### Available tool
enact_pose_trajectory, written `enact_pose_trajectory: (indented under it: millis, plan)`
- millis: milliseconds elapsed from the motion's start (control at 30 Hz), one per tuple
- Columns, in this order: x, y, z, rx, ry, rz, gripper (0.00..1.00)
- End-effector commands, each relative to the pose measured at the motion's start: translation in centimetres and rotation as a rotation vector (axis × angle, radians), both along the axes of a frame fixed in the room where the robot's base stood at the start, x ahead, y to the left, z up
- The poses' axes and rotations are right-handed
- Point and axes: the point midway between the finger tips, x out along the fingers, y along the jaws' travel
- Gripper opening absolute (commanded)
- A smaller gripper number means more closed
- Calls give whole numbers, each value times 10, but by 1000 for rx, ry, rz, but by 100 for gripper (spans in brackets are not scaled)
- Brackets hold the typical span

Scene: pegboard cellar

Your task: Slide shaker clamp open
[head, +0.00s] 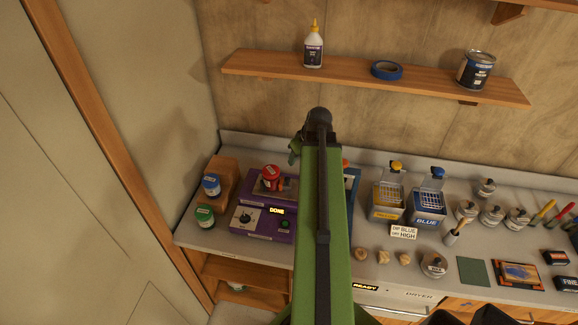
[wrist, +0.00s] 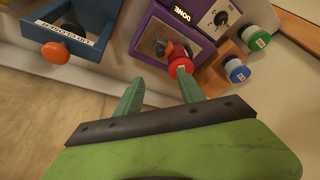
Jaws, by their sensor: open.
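The purple shaker (head: 262,215) stands on the counter left of my arm, and its display reads DONE. A jar with a red lid (head: 271,175) sits on its top plate. In the wrist view the shaker (wrist: 190,25) is upside down, with the red-lidded jar (wrist: 180,67) at its near side. A small dark metal part (wrist: 160,47) on the plate beside the jar may be the clamp; its position is unclear. My gripper (wrist: 160,88) is open, its green fingers apart and empty, with the right fingertip close to the red lid. In the head view my gripper (head: 295,151) is mostly hidden behind my arm.
A blue device (wrist: 75,35) with an orange knob (wrist: 55,52) stands beside the shaker. Blue-lidded (head: 211,185) and green-lidded (head: 205,216) jars are at its other side. A shelf (head: 370,78) hangs above. Dip tanks (head: 428,206) and brushes stand to the right.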

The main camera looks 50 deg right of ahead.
Motion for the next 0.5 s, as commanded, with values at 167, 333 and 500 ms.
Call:
enact_pose_trajectory:
  millis: [167,333,500]
  plan:
    - [2,0,-7,0,0,1,46]
    - [9,-1,-27,0,0,2,46]
    - [22,-4,-61,0,0,3,46]
